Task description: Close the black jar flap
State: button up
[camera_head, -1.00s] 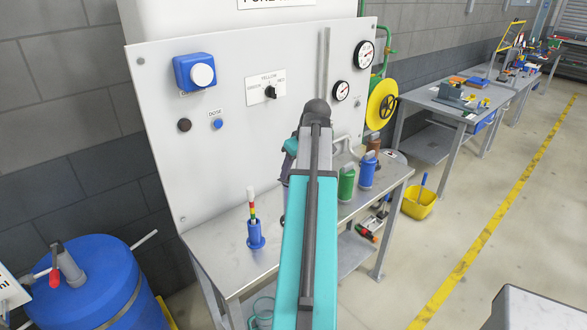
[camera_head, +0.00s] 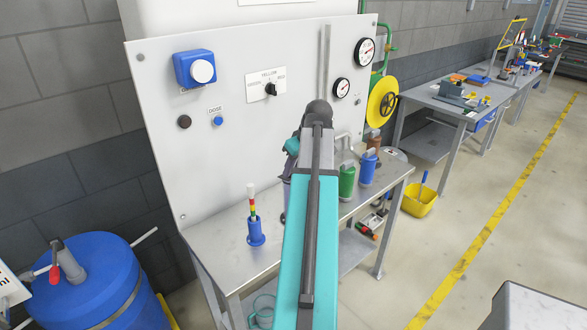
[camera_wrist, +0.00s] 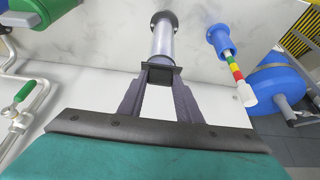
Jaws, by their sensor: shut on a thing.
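In the wrist view, a grey cylinder with a dark collar at its far end and a dark square piece (camera_wrist: 164,70) at its near end, apparently the black jar (camera_wrist: 163,42) and its flap, lies straight ahead of my gripper (camera_wrist: 161,72). The two fingers close in on the dark square piece and appear shut on it. Whether the flap is fully down cannot be told. In the head view my arm hides most of the jar and the fingertips.
A blue holder with a striped stick (camera_head: 255,230) stands left of my arm on the metal bench (camera_head: 215,243). A green jar (camera_head: 347,181) and a blue jar (camera_head: 367,168) stand to the right. The upright panel (camera_head: 230,130) rises behind. A blue drum (camera_head: 95,280) is at lower left.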

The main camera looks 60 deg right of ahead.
jog(key=t+b, duration=0.1)
jog(key=s+f+t+b, duration=0.1)
jog(key=b, duration=0.1)
jog(key=f+t+h+b, duration=0.1)
jog(key=b, duration=0.1)
jog(key=shift+s+a, duration=0.15)
jog(key=shift+a, duration=0.1)
jog(key=shift+r, duration=0.1)
jog(key=shift+c, duration=0.2)
jog(key=shift+o, duration=0.2)
jog(key=o, duration=1)
jog(key=shift+o, duration=0.2)
jog(key=shift+r, duration=0.1)
jog(key=b+v, duration=0.3)
jog(key=v, duration=1)
jog(key=shift+s+r, duration=0.2)
jog(key=shift+s, duration=0.1)
jog(key=shift+a, duration=0.1)
